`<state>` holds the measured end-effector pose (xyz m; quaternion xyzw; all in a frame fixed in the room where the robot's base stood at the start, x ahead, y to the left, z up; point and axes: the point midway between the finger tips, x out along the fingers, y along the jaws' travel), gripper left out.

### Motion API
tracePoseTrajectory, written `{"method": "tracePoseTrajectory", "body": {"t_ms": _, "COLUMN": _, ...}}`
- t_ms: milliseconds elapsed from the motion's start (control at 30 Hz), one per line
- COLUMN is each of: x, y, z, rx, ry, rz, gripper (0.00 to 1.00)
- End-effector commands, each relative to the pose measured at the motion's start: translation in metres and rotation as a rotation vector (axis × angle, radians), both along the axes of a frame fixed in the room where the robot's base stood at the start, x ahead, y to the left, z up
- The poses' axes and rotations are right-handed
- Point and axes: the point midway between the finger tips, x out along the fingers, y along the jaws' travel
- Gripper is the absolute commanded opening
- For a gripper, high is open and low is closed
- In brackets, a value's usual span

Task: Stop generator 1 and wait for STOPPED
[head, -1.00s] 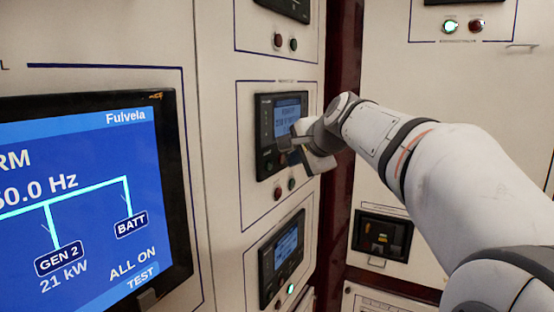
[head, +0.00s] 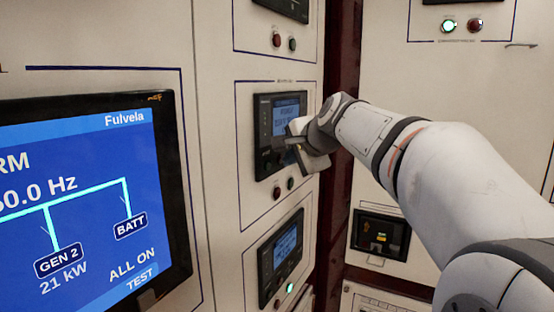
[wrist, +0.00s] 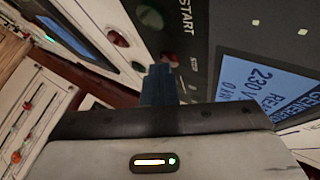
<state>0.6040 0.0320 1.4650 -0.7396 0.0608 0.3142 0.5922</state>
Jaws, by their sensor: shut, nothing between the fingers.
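A dark controller panel (head: 264,150) with a small blue screen is set in the middle cabinet section. In the wrist view its screen (wrist: 268,82) reads GENERATOR, 230 V and 0 kW in part; the generator number is cut off. A START label (wrist: 187,18) shows on the panel face. My gripper (head: 292,142) is shut and empty at the panel's lower right part in the head view. In the wrist view the shut fingertips (wrist: 160,72) are close to a small dark reddish button (wrist: 170,58); I cannot tell if they touch. The fingers and hand hide part of the panel.
A red button (head: 277,193) and a green one (head: 290,184) sit just below the panel. A similar controller (head: 281,257) is mounted lower down. A large screen (head: 90,205) at left shows GEN 2 at 21 kW, BATT and ALL ON.

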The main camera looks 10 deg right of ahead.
Motion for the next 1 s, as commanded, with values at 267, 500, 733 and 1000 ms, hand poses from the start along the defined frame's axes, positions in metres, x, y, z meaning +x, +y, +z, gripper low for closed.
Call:
{"method": "tracePoseTrajectory", "body": {"t_ms": 267, "x": 0.002, "y": 0.003, "z": 0.000, "rx": 0.000, "ry": 0.000, "rz": 0.001, "gripper": 0.00}}
{"method": "tracePoseTrajectory", "body": {"t_ms": 500, "x": 0.001, "y": 0.002, "z": 0.000, "rx": 0.000, "ry": 0.000, "rz": 0.001, "gripper": 0.00}}
{"method": "tracePoseTrajectory", "body": {"t_ms": 733, "x": -0.004, "y": -0.005, "z": -0.001, "rx": 0.002, "ry": 0.000, "rz": -0.001, "gripper": 0.00}}
{"method": "tracePoseTrajectory", "body": {"t_ms": 1000, "x": -0.009, "y": -0.011, "z": 0.000, "rx": 0.001, "ry": -0.001, "rz": 0.001, "gripper": 0.00}}
